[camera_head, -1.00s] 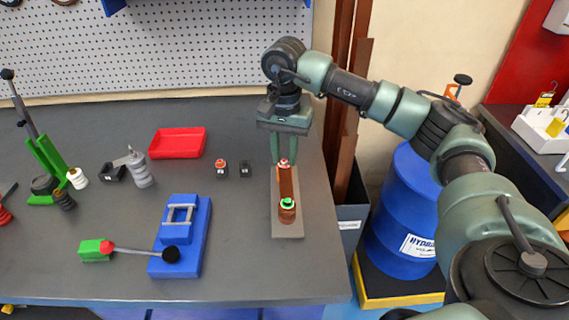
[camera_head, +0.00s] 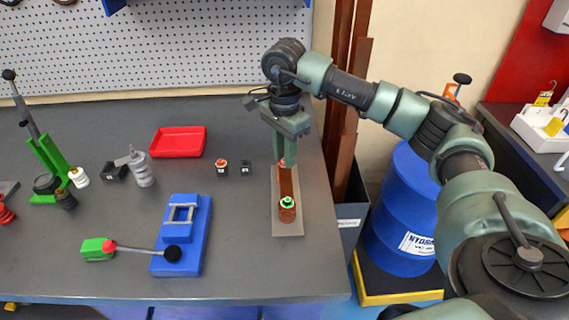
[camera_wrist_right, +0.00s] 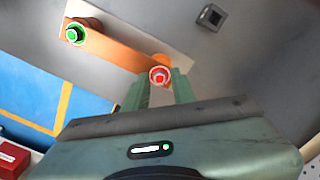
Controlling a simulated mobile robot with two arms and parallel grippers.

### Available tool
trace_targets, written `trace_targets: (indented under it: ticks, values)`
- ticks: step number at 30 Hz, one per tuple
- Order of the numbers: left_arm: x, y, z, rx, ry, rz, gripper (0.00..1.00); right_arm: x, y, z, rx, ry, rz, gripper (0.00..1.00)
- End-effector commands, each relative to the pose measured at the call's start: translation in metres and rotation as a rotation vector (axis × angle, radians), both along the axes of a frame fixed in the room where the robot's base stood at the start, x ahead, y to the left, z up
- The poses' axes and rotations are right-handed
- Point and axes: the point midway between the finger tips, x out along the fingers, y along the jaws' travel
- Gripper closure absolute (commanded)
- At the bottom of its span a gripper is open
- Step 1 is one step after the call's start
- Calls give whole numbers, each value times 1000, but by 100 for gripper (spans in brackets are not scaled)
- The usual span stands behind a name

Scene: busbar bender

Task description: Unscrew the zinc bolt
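A copper busbar (camera_head: 285,183) lies on a grey plate (camera_head: 300,213) near the table's right edge. At its far end is a bolt with a red-ringed top (camera_wrist_right: 159,75); its top barely shows in the head view, below my fingers. A green-topped bolt (camera_head: 287,202) stands at the near end and also shows in the wrist view (camera_wrist_right: 75,34). I cannot tell from colour which one is zinc. My right gripper (camera_head: 281,160) points down over the far end. In the wrist view its fingers (camera_wrist_right: 159,88) sit against both sides of the red-ringed bolt, apparently shut on it.
A blue fixture (camera_head: 182,250) and a green-ended lever tool (camera_head: 98,249) lie nearer. A blue drum (camera_head: 400,235) stands right of the table.

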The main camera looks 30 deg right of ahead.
Motion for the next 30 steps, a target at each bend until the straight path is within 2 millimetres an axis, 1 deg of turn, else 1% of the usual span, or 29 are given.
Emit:
trace_targets:
  ticks: [5, 8, 12, 16, 19, 26, 30]
  values:
    - [0, 0, 1, 0, 0, 0, 64, 0, 0, 0, 0, 0, -16, 75]
    - [0, 0, 4, 0, 0, 0, 64, 0, 0, 1, 1, 1, -120, 75]
    - [0, 0, 8, 0, 0, 0, 64, 0, 0, 1, 1, 1, -338, 75]
    - [0, 0, 10, 0, 0, 0, 64, 0, 0, 1, 1, 1, -469, 75]
    - [0, 0, 9, 0, 0, 0, 64, 0, 0, 0, 1, 1, -500, 75]
    - [0, 0, 9, 0, 0, 0, 64, 0, 0, 0, 1, 0, -502, 75]
    - [0, 0, 12, 0, 0, 0, 64, 0, 0, 0, 0, 1, -580, 75]
